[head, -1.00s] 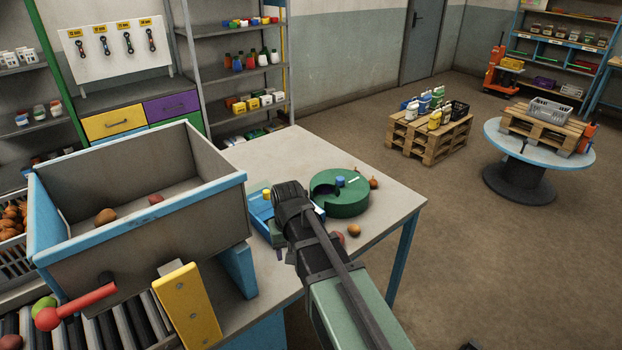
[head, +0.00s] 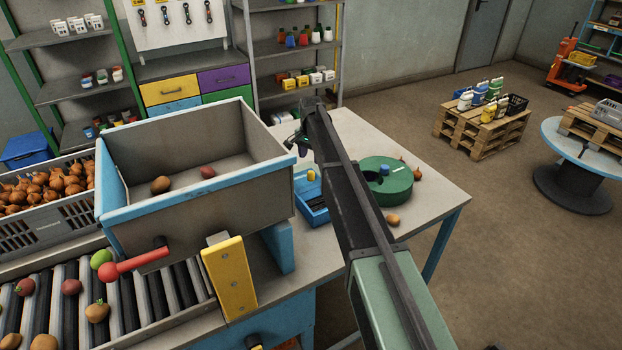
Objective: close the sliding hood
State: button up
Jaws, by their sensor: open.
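I cannot tell for certain which part is the sliding hood. A low blue housing (head: 313,212) with a yellow knob (head: 311,174) and a dark inside stands on the table, partly behind my arm. Right of it is a round green housing (head: 395,190) with a notch in its side and a blue knob (head: 384,170). My gripper (head: 298,140) is small and dark in the head view, by the right corner of the grey hopper, above and beyond the blue housing in the picture. It is open, seems empty, and touches neither knob.
The grey hopper (head: 205,234) with blue rims holds a few round vegetables. A red-knobbed lever (head: 130,264) and a yellow upright (head: 229,278) stand at its front. A roller conveyor (head: 60,315) lies at left. Loose onions (head: 393,219) lie on the table's right side.

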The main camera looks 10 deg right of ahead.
aim_at(311, 172)
notch_tip(311, 172, down, 8)
jog(key=b, duration=0.6)
jog(key=shift+f+b, duration=0.2)
jog(key=shift+b, duration=0.1)
jog(key=shift+r, duration=0.1)
jog(key=shift+r, duration=0.1)
jog(key=shift+c, duration=0.3)
jog(key=shift+s, duration=0.1)
grip_shut()
